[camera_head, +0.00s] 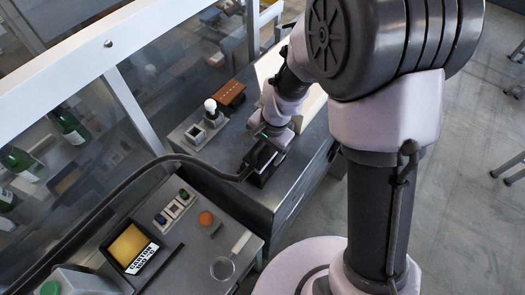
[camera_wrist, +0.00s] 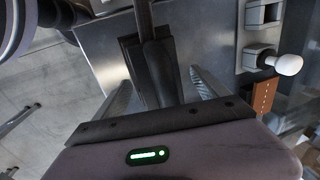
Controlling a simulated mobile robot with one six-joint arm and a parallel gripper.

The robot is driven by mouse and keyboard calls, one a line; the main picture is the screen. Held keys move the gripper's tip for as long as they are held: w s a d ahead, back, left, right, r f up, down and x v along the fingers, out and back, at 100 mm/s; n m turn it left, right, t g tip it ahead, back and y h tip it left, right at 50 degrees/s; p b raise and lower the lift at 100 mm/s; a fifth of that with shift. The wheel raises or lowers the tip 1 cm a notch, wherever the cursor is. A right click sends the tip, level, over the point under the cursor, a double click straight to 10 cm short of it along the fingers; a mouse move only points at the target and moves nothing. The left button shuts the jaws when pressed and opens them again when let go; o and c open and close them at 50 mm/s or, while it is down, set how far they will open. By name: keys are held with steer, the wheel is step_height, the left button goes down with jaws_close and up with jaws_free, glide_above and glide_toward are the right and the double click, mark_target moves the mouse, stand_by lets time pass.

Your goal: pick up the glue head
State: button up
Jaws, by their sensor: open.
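The glue head appears to be the dark tool on a black hose (camera_wrist: 157,62), set against a black block on the metal bench top. In the head view the hose (camera_head: 200,160) runs to it from the left, and the tool itself is mostly hidden under my gripper (camera_head: 264,155). In the wrist view my gripper (camera_wrist: 160,88) is open, with one pale finger on each side of the dark tool. Gaps show on both sides, so the fingers look apart from it. The tool's lower end is hidden behind the gripper body.
A white-knobbed fixture (camera_head: 210,106) and a brown block (camera_head: 231,94) stand close by on the bench. A control panel with a screen (camera_head: 130,245) and an orange button (camera_head: 206,218) is at lower left. A framed glass wall (camera_head: 120,85) stands left, with green bottles behind.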

steer(key=shift+s, duration=0.1)
steer(key=shift+c, duration=0.4)
steer(key=shift+r, duration=0.1)
steer(key=c, duration=1.6)
